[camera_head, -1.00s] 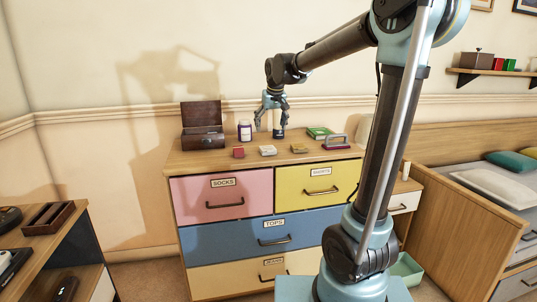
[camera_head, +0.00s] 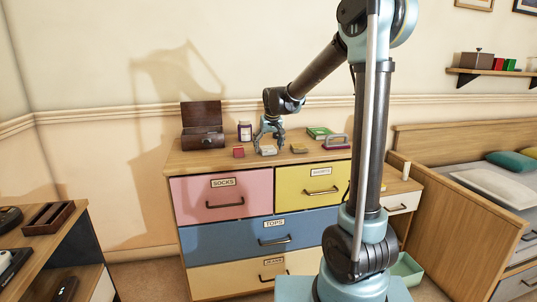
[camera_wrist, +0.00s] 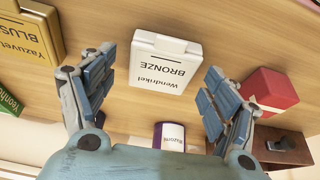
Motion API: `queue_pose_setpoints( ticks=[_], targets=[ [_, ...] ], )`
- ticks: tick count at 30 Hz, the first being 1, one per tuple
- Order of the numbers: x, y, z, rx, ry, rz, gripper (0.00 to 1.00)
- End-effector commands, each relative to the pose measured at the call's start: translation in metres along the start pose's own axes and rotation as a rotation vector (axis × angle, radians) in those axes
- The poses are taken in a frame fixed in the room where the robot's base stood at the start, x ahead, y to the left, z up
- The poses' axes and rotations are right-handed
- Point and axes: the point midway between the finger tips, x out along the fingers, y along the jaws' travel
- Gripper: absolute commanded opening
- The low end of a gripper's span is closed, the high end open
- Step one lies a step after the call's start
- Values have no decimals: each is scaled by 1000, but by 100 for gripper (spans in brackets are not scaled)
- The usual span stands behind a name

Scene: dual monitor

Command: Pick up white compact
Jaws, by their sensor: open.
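The white compact (camera_wrist: 164,62), printed "Wendrikel BRONZE", lies on the wooden dresser top (camera_wrist: 115,118). In the head view the compact (camera_head: 268,151) is near the front edge of the dresser, partly behind my gripper's fingers. My gripper (camera_head: 269,140) is just above it, pointing down. In the wrist view my open gripper (camera_wrist: 150,95) has one finger on each side of the compact's near part. I see gaps between the fingers and the compact, and nothing is held.
A red box (camera_wrist: 271,91) stands close to the right finger in the wrist view, and a gold compact (camera_wrist: 32,32) lies to the left.

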Motion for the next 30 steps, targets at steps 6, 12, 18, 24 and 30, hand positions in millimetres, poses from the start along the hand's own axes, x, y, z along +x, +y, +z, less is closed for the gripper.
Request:
queue_pose_setpoints(
  ticks=[6,12,18,24,30],
  targets=[
    [6,0,0,0,0,0,80],
    [5,0,0,0,0,0,60],
    [5,0,0,0,0,0,31],
    [5,0,0,0,0,0,31],
    [-6,0,-4,0,0,0,31]
  ],
)
